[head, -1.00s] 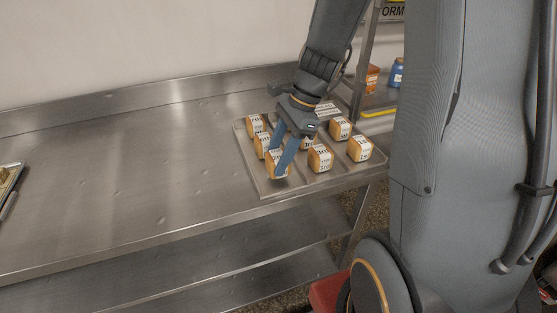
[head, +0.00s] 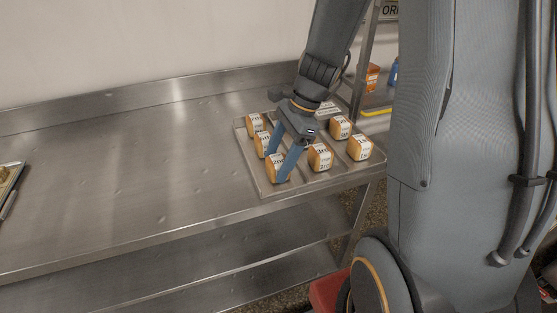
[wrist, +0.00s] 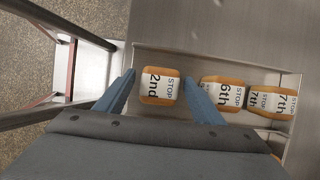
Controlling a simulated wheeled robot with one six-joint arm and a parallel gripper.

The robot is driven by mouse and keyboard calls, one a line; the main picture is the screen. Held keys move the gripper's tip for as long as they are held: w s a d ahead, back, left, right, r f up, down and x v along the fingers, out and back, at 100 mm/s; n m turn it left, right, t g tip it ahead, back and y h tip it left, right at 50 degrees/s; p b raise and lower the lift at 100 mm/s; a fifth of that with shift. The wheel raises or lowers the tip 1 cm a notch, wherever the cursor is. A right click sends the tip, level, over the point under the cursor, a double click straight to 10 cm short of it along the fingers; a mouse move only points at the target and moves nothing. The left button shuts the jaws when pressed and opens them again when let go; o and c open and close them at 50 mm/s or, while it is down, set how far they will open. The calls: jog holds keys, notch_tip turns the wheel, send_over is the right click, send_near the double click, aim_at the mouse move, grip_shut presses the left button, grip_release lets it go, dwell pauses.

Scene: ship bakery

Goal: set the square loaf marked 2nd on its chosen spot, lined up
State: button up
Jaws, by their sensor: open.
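The square loaf marked 2nd (wrist: 160,86) lies between the two open fingers of my gripper (wrist: 163,92) in the wrist view. Its label reads 2nd and STOP. A gap shows on each side of the loaf, so the fingers do not grip it. In the head view this loaf (head: 277,169) sits at the near left corner of the metal tray (head: 252,172), and my gripper (head: 279,158) is down at it. My fingers partly cover it there.
Loaves marked 6th (wrist: 224,93) and 7th (wrist: 271,101) stand close to the right finger. Several more labelled loaves (head: 320,157) stand on the tray. A shelf rack (head: 372,100) stands behind right.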

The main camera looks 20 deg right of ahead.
jog(key=b+v, duration=0.1)
jog(key=v, duration=1.1)
jog(key=shift+d+f, duration=0.1)
